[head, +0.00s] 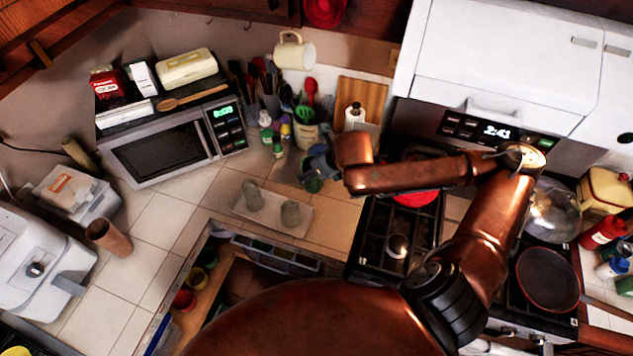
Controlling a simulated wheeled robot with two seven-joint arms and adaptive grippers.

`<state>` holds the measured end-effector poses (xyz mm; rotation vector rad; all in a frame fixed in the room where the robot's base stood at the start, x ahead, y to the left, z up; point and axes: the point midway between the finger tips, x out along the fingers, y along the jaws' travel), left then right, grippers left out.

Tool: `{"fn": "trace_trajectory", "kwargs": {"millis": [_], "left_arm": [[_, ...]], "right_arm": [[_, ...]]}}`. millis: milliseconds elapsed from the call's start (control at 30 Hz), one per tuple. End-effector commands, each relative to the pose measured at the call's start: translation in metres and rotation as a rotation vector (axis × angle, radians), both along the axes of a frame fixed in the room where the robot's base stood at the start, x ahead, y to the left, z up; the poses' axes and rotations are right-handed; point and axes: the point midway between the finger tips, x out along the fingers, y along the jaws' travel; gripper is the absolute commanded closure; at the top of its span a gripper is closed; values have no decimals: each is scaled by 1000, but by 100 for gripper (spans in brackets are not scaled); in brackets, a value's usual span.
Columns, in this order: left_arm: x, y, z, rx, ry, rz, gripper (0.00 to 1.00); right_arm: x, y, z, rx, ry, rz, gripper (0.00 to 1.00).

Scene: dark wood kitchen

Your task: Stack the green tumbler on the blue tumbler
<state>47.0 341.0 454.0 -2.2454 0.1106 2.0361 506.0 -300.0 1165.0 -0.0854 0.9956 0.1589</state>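My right gripper (318,164) hangs over the counter right of the tray, its arm reaching in from the right. A dark green cup-like thing (312,185), perhaps the green tumbler, shows directly under its fingers. The fingers are too small and overlapped to tell whether they grip it. Two grey-green tumblers stand upright and apart on a pale tray (268,224): one at the back left (253,195), one at the front right (291,214). I see no clearly blue tumbler. My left gripper is not in view.
A microwave (165,148) stands behind left of the tray. Bottles and a utensil crock (306,136) stand behind it. The stove (390,245) is to the right. An open drawer (275,255) lies in front. A brown cup (108,237) stands at left, with clear tiles beside it.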

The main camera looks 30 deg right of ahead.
Motion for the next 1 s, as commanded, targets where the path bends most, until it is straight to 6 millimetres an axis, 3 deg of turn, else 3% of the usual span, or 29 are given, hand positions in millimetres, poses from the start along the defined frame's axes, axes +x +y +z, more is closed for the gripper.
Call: {"fn": "trace_trajectory", "kwargs": {"millis": [167,500,700,1000], "left_arm": [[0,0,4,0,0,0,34],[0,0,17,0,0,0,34],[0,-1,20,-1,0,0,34],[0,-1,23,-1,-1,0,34]], "right_arm": [[14,-9,-4,2,1,29,74],[78,-55,-39,3,4,24,74],[100,-70,-76,3,4,26,74],[113,-80,-96,0,3,28,74]]}}
